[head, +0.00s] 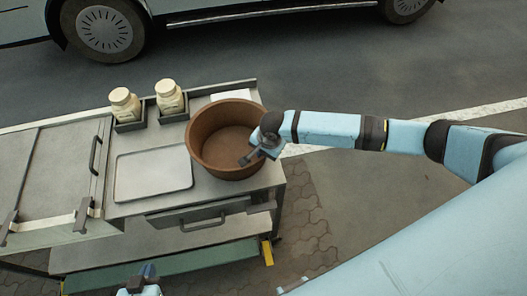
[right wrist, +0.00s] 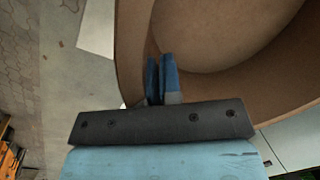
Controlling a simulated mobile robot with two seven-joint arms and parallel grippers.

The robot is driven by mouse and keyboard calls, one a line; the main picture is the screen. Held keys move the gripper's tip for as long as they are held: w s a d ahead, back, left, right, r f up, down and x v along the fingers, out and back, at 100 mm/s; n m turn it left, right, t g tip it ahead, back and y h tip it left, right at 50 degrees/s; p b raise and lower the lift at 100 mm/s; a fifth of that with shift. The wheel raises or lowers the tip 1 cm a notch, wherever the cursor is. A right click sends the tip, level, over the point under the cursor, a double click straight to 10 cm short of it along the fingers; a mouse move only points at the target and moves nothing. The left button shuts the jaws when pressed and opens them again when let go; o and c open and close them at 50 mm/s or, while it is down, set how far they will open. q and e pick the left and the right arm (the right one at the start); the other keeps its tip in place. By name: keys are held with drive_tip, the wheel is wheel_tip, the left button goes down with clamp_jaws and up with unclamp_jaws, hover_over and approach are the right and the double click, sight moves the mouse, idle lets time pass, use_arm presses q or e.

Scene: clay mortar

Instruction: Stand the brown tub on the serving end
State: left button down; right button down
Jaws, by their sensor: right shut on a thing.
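The brown tub (head: 222,135) is round, open-topped and empty, and looks upright at the right end of the metal cart top (head: 152,140). I cannot tell whether its base touches the surface. My right gripper (head: 258,152) is at the tub's right side, shut on its wall. In the right wrist view the two blue fingers (right wrist: 162,78) are close together at the tub's wall (right wrist: 132,45). The tub's base is hidden by its walls. My left gripper (head: 140,280) shows only partly at the bottom edge, away from the tub; its jaw opening is unclear.
Two white-lidded jars (head: 125,103) stand in dark holders behind a pale tray (head: 153,174), left of the tub. A white patch (head: 235,95) shows behind the tub. A handled lid (head: 50,175) covers the cart's left. A vehicle (head: 230,18) stands beyond.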

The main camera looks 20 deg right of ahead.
drive_tip(key=c, duration=1.7)
unclamp_jaws()
drive_tip(key=shift+f, duration=0.1)
drive_tip(key=o, duration=0.4)
wheel_tip(320, 180, up, 12)
drive_tip(key=s+d, duration=0.1)
drive_tip(key=s, duration=0.1)
drive_tip(key=shift+d, duration=0.15)
